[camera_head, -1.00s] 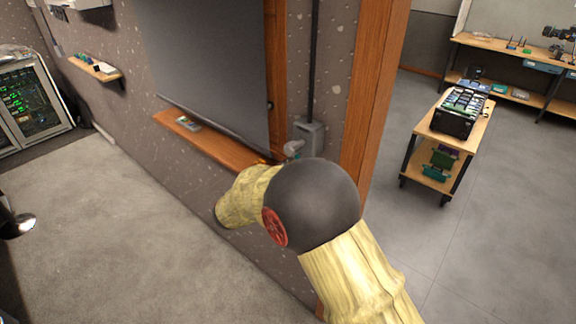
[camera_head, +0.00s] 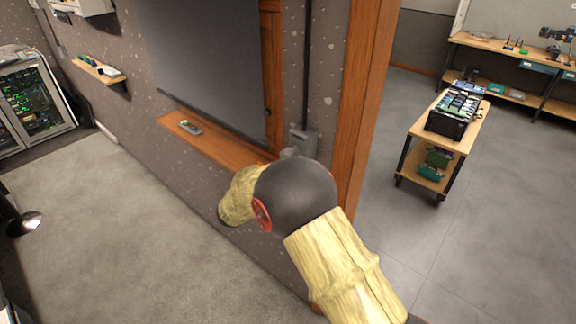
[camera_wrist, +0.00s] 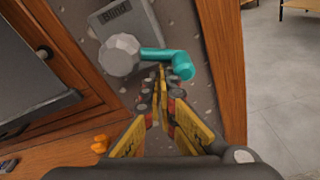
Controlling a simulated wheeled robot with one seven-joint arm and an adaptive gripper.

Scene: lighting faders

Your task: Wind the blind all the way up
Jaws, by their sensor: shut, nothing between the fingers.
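The blind (camera_head: 205,60) is a dark grey sheet hanging over the window, its lower edge just above the wooden sill. The grey winder box (camera_head: 306,142) is on the wall right of the window. In the wrist view, the box (camera_wrist: 147,72) is labelled "Blind" and has a grey faceted hub (camera_wrist: 119,55). A teal crank (camera_wrist: 158,53) points right from the hub and ends in a teal knob (camera_wrist: 182,66). My gripper (camera_wrist: 160,80) is shut and empty, its tips just below the crank, beside the knob. Contact cannot be told. My arm hides the gripper in the head view.
The wooden sill (camera_head: 225,147) juts out below the blind with a small device (camera_head: 190,128) on it. A wooden post (camera_head: 362,110) stands right of the winder. A trolley (camera_head: 465,130) stands beyond it.

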